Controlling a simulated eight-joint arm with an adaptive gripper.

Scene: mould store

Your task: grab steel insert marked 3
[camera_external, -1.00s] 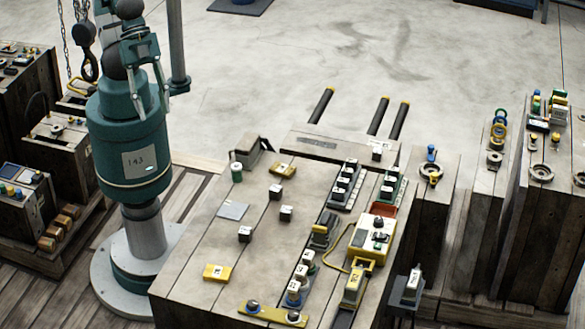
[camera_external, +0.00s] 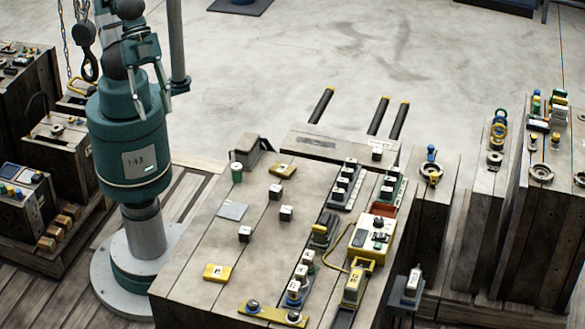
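Several small dark steel inserts with pale marked tops stand on the wooden bench (camera_external: 200,262). One insert (camera_external: 275,192) stands at centre left, a second insert (camera_external: 286,213) just in front of it and a third insert (camera_external: 245,234) nearer the front. Another insert (camera_external: 377,152) sits on the raised back block, and more stand in dark racks at the right. The marks are too small to read, so I cannot tell which one is 3. My gripper (camera_external: 153,103) hangs high at the left, fingers apart and empty, well away from the inserts.
A yellow device (camera_external: 375,238) and the racks (camera_external: 342,186) crowd the right side. The bench's front left is mostly clear.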

